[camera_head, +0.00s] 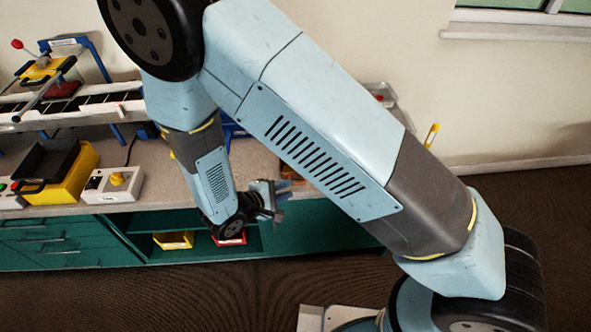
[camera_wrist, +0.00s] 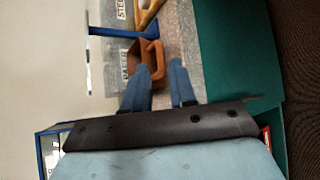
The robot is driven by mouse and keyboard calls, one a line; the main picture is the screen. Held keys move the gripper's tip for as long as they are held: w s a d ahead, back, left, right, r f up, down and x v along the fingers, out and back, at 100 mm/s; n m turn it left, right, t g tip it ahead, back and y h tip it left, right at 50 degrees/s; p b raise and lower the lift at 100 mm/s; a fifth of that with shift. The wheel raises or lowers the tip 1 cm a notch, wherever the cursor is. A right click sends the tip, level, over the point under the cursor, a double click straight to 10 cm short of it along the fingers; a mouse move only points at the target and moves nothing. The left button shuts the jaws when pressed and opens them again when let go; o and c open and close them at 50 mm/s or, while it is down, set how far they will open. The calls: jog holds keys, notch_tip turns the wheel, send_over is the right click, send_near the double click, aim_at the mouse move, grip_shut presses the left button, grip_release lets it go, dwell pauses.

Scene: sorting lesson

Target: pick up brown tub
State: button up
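A brown tub (camera_wrist: 134,56) is on the grey bench top in the wrist view, just beyond my fingertips. It appears beside a label that seems to read PAPER. My gripper (camera_wrist: 160,66) has its two blue fingers apart, with nothing held between them. The left finger overlaps the near part of the tub in the picture; I cannot tell whether it touches. In the head view my gripper (camera_head: 272,196) is at the front edge of the bench.
An orange-yellow tub (camera_wrist: 148,14) lies beyond the brown one, near a STEEL label, with a blue post (camera_wrist: 108,32) between. In the head view, a yellow bin (camera_head: 75,180) and a control box (camera_head: 112,185) stand left. Green cabinets (camera_head: 60,240) are below.

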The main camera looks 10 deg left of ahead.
aim_at(297, 184)
jog(key=shift+x, duration=2.9)
jog(key=shift+a, duration=0.15)
grip_shut()
